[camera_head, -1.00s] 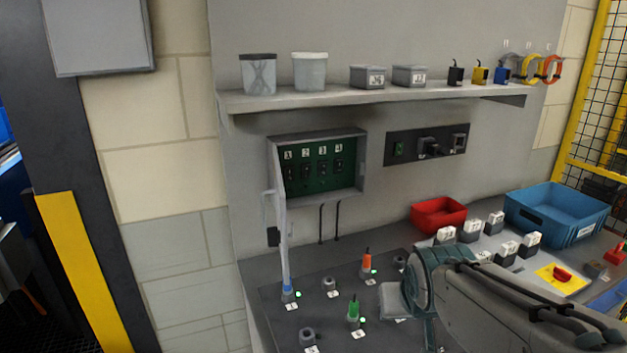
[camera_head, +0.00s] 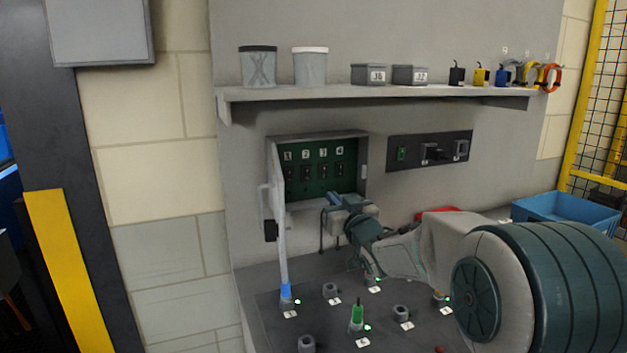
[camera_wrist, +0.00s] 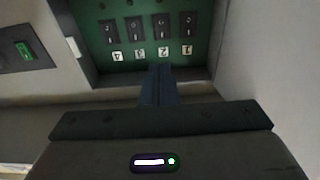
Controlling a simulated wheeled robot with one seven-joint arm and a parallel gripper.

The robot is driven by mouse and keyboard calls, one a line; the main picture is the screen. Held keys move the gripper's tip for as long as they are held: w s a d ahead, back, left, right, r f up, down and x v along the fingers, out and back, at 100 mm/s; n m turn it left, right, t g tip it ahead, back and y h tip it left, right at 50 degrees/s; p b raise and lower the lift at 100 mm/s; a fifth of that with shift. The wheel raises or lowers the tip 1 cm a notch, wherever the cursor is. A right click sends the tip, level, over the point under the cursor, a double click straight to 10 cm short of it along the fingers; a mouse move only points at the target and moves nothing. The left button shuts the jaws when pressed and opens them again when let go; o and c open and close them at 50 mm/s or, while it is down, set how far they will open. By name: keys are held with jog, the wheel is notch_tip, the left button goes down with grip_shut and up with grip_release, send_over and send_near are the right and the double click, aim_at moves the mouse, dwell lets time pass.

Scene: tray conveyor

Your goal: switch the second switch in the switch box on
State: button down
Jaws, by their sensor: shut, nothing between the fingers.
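The switch box (camera_head: 363,170) is mounted on the wall, its door (camera_head: 276,205) swung open at the left. Inside is a green panel with a row of dark rocker switches under number labels. The second switch (camera_head: 306,172) is second from the left there. The wrist view is upside down, and the second switch (camera_wrist: 160,26) is second from the right, above its label. I cannot tell its position surely. My gripper (camera_head: 332,199) is shut and empty, just outside the box's lower edge. In the wrist view its fingertips (camera_wrist: 160,70) point at the second switch, apart from it.
A dark panel (camera_head: 418,140) with a green switch and sockets is right of the box. A shelf (camera_head: 350,95) with tubs and small boxes runs above. Pegs, one green (camera_head: 357,313), stand on the bench below. A blue bin (camera_head: 565,210) is at the right.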

aim_at(309, 170)
jog(key=p+x, duration=0.4)
jog(key=x, duration=1)
jog(key=shift+d, duration=0.1)
